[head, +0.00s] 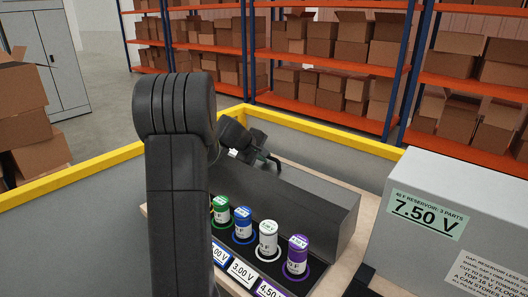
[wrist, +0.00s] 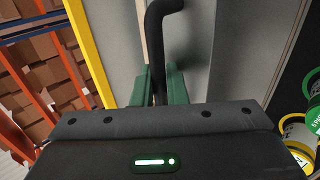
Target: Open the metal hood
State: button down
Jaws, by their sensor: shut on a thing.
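The metal hood (head: 285,200) looks like a long dark grey panel or box behind a row of labelled cans in the head view. Its grey surface (wrist: 228,60) fills much of the wrist view. A black bent handle (wrist: 158,45) stands out from that surface. My gripper (wrist: 158,85) has its green fingers on both sides of the handle and is shut on it. In the head view my gripper (head: 266,160) is at the far upper edge of the hood. My arm hides the hood's left end.
Cans with green, blue, white and purple (head: 297,255) bands stand in front of the hood. A light grey reservoir box (head: 465,220) marked 7.50 V is to the right. A yellow-topped barrier (head: 310,128) runs behind, with shelves of cartons (head: 315,85) beyond.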

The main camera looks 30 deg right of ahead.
dwell(0.4)
jog(key=c, duration=1.8)
grip_release()
jog(key=b+v, duration=0.2)
jog(key=v, duration=1.2)
jog(key=shift+s+d, duration=0.1)
jog(key=shift+d+f, duration=0.1)
jog(key=shift+f, duration=0.05)
